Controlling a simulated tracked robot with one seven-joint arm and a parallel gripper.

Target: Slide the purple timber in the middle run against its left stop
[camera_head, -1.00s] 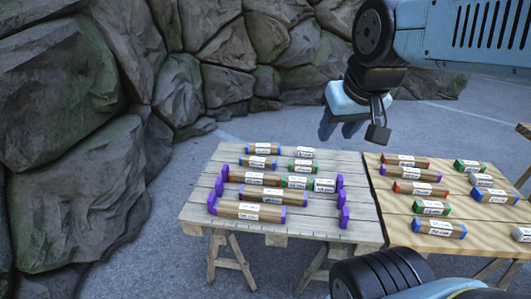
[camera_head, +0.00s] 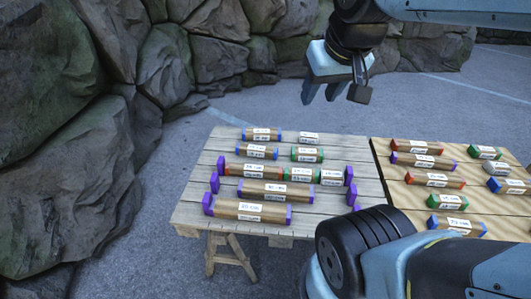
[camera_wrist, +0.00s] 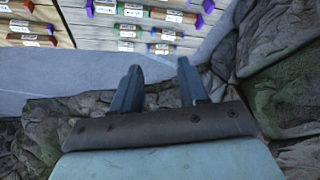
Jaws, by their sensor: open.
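The purple timber in the middle run (camera_head: 275,192), a brown bar with purple ends and a white label, lies on the left table. Its left end is apart from the purple left stop (camera_head: 214,182), with a short bare gap between them. The right stop (camera_head: 352,195) of that run stands well beyond its right end. My gripper (camera_head: 318,98) is in the air above and behind the table's far edge, open and empty, away from the timber. In the wrist view both fingers (camera_wrist: 158,75) are spread with nothing between them.
In the near run another purple-ended timber (camera_head: 247,211) lies by its left stop (camera_head: 208,203). Loose timbers lie behind. A second table (camera_head: 400,205) stands right. My arm covers the near right corner.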

